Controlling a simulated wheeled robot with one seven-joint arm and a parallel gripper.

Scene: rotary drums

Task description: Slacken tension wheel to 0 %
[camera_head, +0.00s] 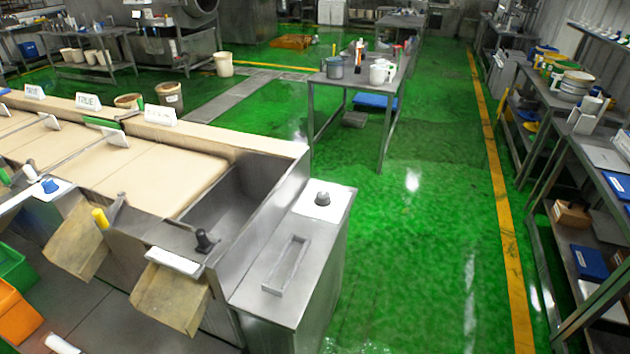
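No part in view can be read for certain as the tension wheel, and no percent scale can be read. A black knob or lever (205,241) stands on the front edge of the machine, left of the cabinet. A yellow handle (100,218) and a blue knob (49,186) sit further left along the same front. My gripper is not in view.
Tan belts (160,178) run along the machine's top at left. Open green floor (415,240) lies right of the cabinet. A steel table (385,88) with pots stands behind it. Shelving (575,145) lines the right side beyond a yellow floor line (500,200).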

